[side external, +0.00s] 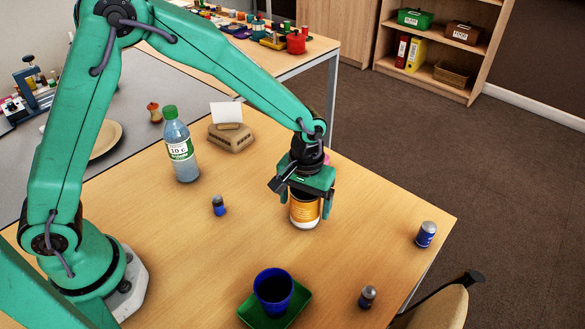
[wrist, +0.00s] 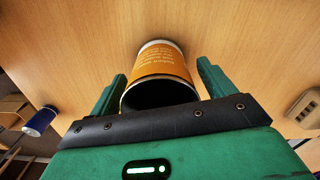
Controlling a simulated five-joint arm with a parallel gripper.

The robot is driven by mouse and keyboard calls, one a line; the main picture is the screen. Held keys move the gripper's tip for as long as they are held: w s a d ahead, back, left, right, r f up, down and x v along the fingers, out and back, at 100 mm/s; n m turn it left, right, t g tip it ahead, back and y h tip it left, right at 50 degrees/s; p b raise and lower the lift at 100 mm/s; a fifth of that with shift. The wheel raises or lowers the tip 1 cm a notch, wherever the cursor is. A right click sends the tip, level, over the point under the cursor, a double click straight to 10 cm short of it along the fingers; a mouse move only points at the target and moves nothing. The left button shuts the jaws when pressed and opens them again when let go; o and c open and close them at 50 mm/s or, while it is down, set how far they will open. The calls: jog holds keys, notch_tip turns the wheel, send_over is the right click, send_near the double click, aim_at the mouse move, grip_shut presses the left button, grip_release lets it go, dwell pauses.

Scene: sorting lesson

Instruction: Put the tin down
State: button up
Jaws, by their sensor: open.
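The tin (side external: 304,210) has an orange label with white print and a white band at its base. It appears to stand upright on the wooden table (side external: 365,215). My gripper (side external: 306,205) is over it from above, with one green finger on each side. In the wrist view the tin (wrist: 165,66) sits between the two open fingers of my gripper (wrist: 160,88), its dark open top toward the camera. A narrow gap shows beside the fingers there. Part of the tin's upper side is hidden by my gripper in the side view.
A blue cup (side external: 273,286) stands on a green tray (side external: 300,306) at the front. A bottle (side external: 180,148) and a brown block (side external: 230,138) stand behind.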

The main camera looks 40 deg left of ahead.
jog(key=shift+r, duration=0.15)
notch_tip(320, 180, up, 12)
dwell(0.6)
dwell(0.5)
jog(key=s+a+r+m+t, duration=0.1)
jog(key=s+a+r+t, duration=0.2)
jog(key=s+a+r, duration=0.7)
jog(key=s+a+m+t, duration=0.2)
jog(key=s+a, duration=0.5)
jog(key=s, duration=0.1)
jog(key=shift+s+f+t, duration=0.15)
jog(key=shift+f+t, duration=0.15)
jog(key=shift+f, duration=0.15)
